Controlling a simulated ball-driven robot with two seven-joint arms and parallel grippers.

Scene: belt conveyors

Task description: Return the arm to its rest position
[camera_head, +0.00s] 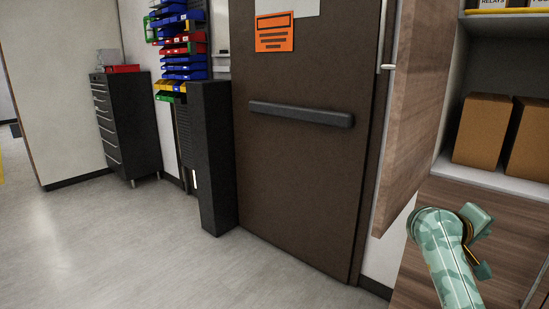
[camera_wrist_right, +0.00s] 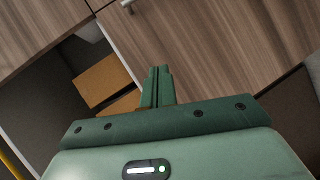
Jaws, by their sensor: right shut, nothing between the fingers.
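My right arm comes in at the lower right of the head view, with a pale green camouflage pattern. My right gripper (camera_head: 482,268) is partly hidden behind its own wrist there, in front of the wood-fronted cabinet. In the right wrist view the green fingers of my right gripper (camera_wrist_right: 158,72) are together, with nothing between them. They point toward the wood-grain cabinet front (camera_wrist_right: 215,45) and appear clear of it. My left gripper is not in view.
Cardboard boxes (camera_head: 482,130) stand on a white shelf (camera_head: 490,182) at the right, beside an open wooden cabinet door (camera_head: 412,110). A brown door (camera_head: 300,170) with a push bar is ahead. A dark drawer cabinet (camera_head: 130,125) stands at the left. The floor at left is clear.

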